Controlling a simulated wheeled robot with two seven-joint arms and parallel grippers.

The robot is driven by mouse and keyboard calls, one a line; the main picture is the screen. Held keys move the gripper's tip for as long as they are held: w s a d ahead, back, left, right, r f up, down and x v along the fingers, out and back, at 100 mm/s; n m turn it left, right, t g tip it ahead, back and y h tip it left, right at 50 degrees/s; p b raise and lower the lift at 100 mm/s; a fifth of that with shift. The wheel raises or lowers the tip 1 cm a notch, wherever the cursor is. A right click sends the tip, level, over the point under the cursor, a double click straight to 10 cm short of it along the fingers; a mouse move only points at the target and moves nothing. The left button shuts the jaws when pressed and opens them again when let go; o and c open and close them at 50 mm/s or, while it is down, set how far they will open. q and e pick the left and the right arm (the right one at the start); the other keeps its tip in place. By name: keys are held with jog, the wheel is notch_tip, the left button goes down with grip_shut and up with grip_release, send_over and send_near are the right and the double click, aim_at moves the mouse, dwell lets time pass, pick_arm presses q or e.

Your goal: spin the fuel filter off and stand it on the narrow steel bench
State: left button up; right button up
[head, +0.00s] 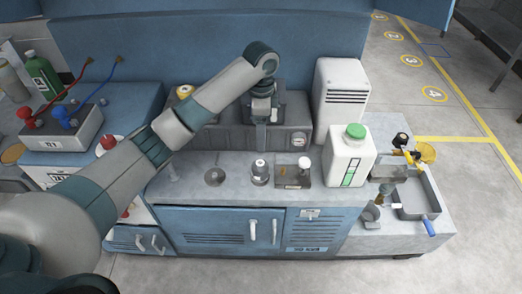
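My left arm reaches in from the left across the counter. Its gripper (261,112) points down in front of the grey raised block at the back of the counter. Its fingers are too small and overlapped to tell whether they are open or hold anything. Below it, apart from it, a small dark canister with a pale top (260,173) stands upright on the counter. It may be the fuel filter, but I cannot be sure. The grey counter top (330,196) above blue cabinets may be the steel bench. My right gripper is not in view.
A white jug with a green cap (347,160) stands at the counter's right. A small tray (291,175) and a gauge (299,139) are beside the canister. A lower ledge at right holds an open tray (415,193). A red-and-blue-clamped box (66,128) is left.

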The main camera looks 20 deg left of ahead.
aim_at(261, 162)
pick_arm(q)
notch_tip(261, 162, down, 17)
jog(key=p, duration=0.3)
dwell(0.5)
jog(key=c, duration=1.3)
jog(key=shift+o, duration=0.2)
jog(key=shift+r+n+p, duration=0.2)
jog(key=shift+n+p, duration=0.6)
jog(key=shift+p, duration=0.2)
jog(key=n+p, duration=0.2)
jog(key=shift+n, duration=0.3)
jog(key=shift+f+n, duration=0.25)
jog(key=shift+n, duration=0.15)
